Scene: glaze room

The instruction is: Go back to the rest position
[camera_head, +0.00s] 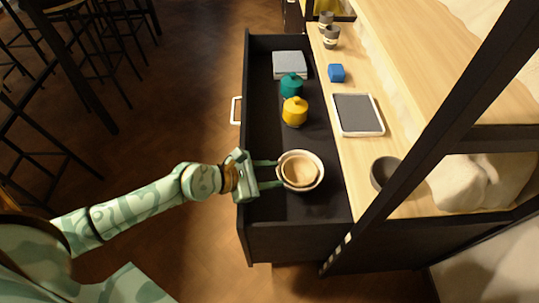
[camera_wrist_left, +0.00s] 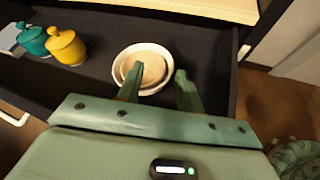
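My left gripper (camera_head: 280,172) reaches over the open black drawer (camera_head: 305,212), and its fingers are apart with nothing between them. The fingertips are at the near edge of a white bowl (camera_head: 319,163) that has a tan bowl (camera_head: 299,173) nested inside it. In the left wrist view the same gripper (camera_wrist_left: 158,85) shows two spread fingers, with the white bowl (camera_wrist_left: 121,54) and the tan bowl (camera_wrist_left: 154,67) just beyond them. I cannot tell whether a fingertip touches the white bowl. My right gripper is in neither view.
The drawer also holds a yellow jar (camera_head: 294,112), a teal jar (camera_head: 291,86) and a grey folded stack (camera_head: 290,65). On the wooden counter are a blue cube (camera_head: 337,73), a framed tablet-like tray (camera_head: 358,114), a dark bowl (camera_head: 386,173) and small cups (camera_head: 331,36). Stools stand at upper left.

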